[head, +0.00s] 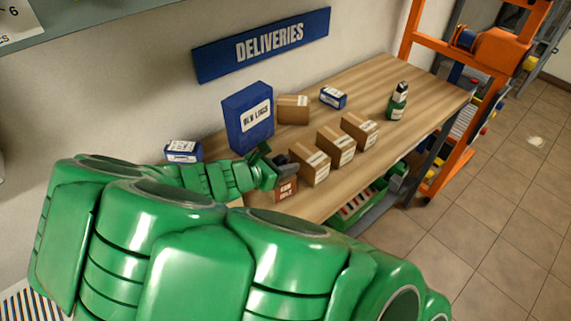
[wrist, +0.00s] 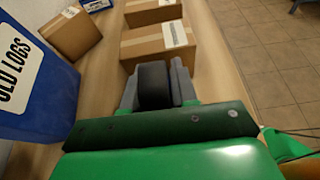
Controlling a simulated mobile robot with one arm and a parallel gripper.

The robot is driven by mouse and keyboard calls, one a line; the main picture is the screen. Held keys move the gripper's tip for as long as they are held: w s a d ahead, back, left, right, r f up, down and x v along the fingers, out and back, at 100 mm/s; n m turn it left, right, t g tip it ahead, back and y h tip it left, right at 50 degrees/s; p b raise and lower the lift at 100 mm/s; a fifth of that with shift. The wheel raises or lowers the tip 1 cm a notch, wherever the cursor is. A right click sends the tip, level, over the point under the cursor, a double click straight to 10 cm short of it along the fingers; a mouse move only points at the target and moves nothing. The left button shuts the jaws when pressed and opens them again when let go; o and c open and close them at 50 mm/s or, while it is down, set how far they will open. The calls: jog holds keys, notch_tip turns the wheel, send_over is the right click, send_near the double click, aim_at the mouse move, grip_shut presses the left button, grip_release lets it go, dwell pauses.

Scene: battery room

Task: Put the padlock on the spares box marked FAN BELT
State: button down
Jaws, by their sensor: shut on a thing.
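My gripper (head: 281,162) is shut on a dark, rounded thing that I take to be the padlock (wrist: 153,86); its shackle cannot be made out. In the wrist view the grey fingers stand on both sides of it. In the head view the gripper is above the bench, just above a small reddish-brown box (head: 286,190) with a white label. The label's lettering is too small to read surely, but it may be FAN BELT. Whether the held thing touches this box cannot be told. In the wrist view the box is hidden behind the gripper.
A tall blue OLD LOGS box (head: 247,118) stands close behind the gripper, also in the wrist view (wrist: 35,85). Several cardboard cartons (head: 336,147) stand on the wooden bench (head: 425,88). Small blue-white boxes (head: 333,97) and a green bottle (head: 397,107) stand there too. The bench's right end has free room.

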jog(key=shift+f, duration=0.1)
jog(key=c, duration=0.9)
grip_release()
jog(key=shift+s+a+r, duration=0.15)
jog(key=shift+a+r, duration=0.05)
jog(key=v, duration=1.1)
jog(key=shift+s+a+r, duration=0.15)
jog(key=shift+s, duration=0.05)
